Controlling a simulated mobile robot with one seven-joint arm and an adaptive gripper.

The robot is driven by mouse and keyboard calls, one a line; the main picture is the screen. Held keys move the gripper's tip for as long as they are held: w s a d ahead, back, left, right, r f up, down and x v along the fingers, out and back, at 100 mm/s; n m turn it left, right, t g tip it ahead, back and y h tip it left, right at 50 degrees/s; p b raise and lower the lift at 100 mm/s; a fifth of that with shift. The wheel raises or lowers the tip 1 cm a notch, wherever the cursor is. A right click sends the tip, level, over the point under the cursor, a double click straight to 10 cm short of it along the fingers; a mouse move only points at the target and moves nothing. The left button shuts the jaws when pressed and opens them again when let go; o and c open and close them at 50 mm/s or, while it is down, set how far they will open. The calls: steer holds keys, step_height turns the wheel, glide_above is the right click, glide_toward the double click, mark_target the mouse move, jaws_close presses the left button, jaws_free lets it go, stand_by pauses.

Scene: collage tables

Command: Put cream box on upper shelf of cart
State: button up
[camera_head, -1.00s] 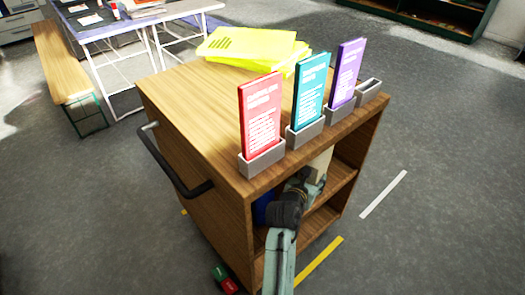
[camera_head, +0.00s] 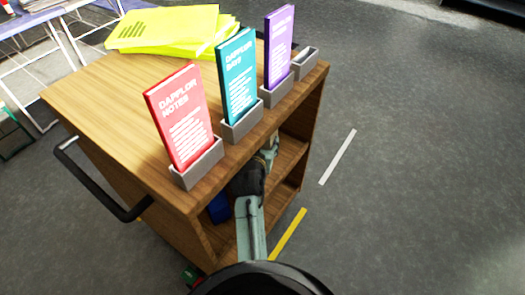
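The wooden cart (camera_head: 110,95) stands in front of me, with its open shelf side facing right. Its upper shelf (camera_head: 290,153) shows under the top, partly behind my arm. A small part of the cream box (camera_head: 273,139) shows at the upper shelf opening, just under the top's edge. My gripper (camera_head: 270,152) is at that opening, right by the cream box. The fingers are small and mostly hidden by my arm and the cart top, so I cannot tell whether they grip the box or whether the box rests on the shelf.
Red (camera_head: 180,115), teal (camera_head: 238,78) and purple (camera_head: 280,45) cards stand in grey holders along the top's near edge, close above my arm. An empty grey holder (camera_head: 305,63) and yellow folders (camera_head: 170,30) are also on top. A blue item (camera_head: 218,208) sits inside the cart. Floor at right is clear.

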steer(key=shift+f, duration=1.85)
steer(key=o, duration=1.3)
steer(key=shift+f, duration=0.1)
